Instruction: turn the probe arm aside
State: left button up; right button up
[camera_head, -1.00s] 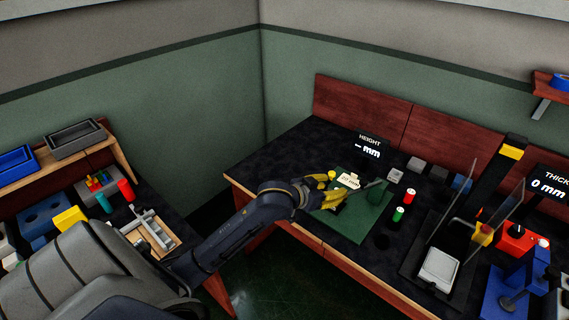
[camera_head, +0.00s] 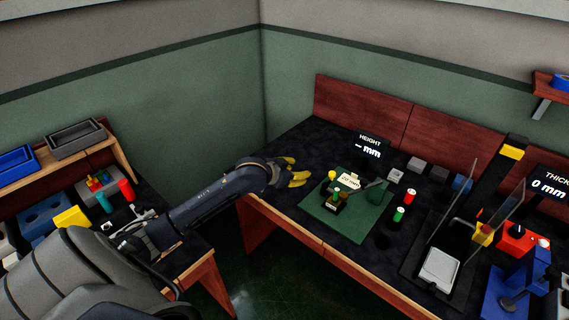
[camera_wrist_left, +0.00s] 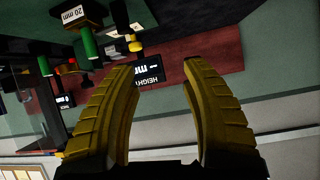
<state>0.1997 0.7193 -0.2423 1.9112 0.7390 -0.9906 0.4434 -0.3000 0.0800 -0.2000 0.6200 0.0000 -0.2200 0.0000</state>
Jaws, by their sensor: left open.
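The height gauge stands on a green mat (camera_head: 318,212), with a "20 mm" label (camera_head: 348,180), a yellow knob (camera_head: 332,175) and a dark, small base piece. A thin grey arm, seemingly the probe arm (camera_head: 373,184), points right over a green block (camera_head: 376,196). My left gripper (camera_head: 301,173) is open and empty, left of the gauge and apart from it. In the left wrist view its two yellow fingers (camera_wrist_left: 160,66) are spread. The "20 mm" label (camera_wrist_left: 75,15) and the yellow knob (camera_wrist_left: 135,46) show beyond them. My right gripper is not in view.
A HEIGHT display reading "– mm" (camera_head: 369,146) stands behind the mat. Red (camera_head: 409,196) and green (camera_head: 398,214) cylinders stand right of it. A scale with clear panels (camera_head: 440,268) is farther right. A gap of floor separates the two tables.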

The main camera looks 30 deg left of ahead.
pick_arm(q)
jog(key=shift+y, duration=0.4)
jog(key=shift+w+a+r, duration=0.1)
jog(key=shift+a+r, duration=0.05)
jog(key=shift+a, duration=0.65)
jog(key=shift+w+a+r, duration=0.15)
jog(key=shift+a+r, duration=0.05)
jog(key=shift+a, duration=0.55)
jog(key=shift+w+a+r, duration=0.1)
jog(key=shift+a+r, duration=0.05)
jog(key=shift+a, duration=0.65)
